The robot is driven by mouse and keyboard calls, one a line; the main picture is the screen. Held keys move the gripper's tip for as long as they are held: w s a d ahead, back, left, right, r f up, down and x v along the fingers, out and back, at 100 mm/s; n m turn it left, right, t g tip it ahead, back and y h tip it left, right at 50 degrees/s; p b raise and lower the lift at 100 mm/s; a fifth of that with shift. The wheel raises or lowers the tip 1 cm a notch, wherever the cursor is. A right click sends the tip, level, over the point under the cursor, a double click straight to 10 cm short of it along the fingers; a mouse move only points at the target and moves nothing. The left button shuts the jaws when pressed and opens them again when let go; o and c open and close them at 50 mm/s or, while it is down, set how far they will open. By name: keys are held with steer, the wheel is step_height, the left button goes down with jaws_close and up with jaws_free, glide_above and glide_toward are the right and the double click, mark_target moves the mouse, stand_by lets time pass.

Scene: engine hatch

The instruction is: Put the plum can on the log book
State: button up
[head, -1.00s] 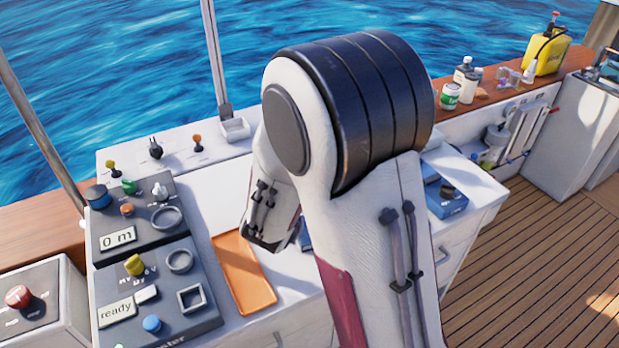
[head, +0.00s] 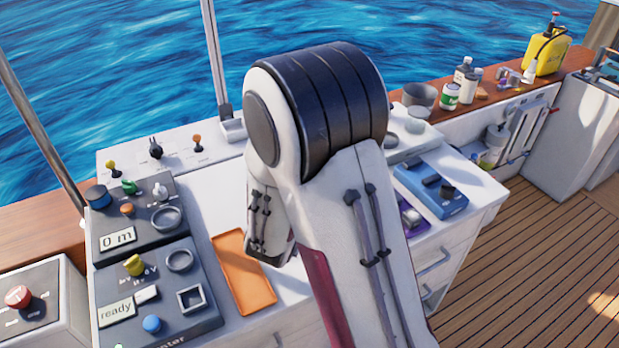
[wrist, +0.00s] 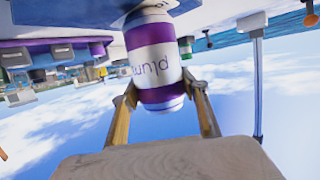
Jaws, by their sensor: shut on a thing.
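The plum can (wrist: 155,62), white and purple with "plum" lettering, is between the two fingers of my gripper (wrist: 160,88) in the wrist view. That view is upside down, and the lettering reads inverted in it, so the can looks about upright. The can's base is close to a dark blue flat thing (wrist: 138,16) on a pale surface; I cannot tell whether they touch, or whether this is the log book. In the head view my arm hides the gripper and the can. I cannot identify the log book for certain there.
The white console holds an orange tray (head: 243,272), dark control panels (head: 150,300) at left, and a blue device (head: 432,188) and a purple thing (head: 410,216) at right. A grey pot (head: 419,95), bottles and a yellow sprayer (head: 545,50) line the wooden ledge.

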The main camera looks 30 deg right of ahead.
steer(key=shift+f, duration=0.1)
stand_by(0.3)
steer(key=o, duration=1.4)
steer(key=shift+v, duration=3.8)
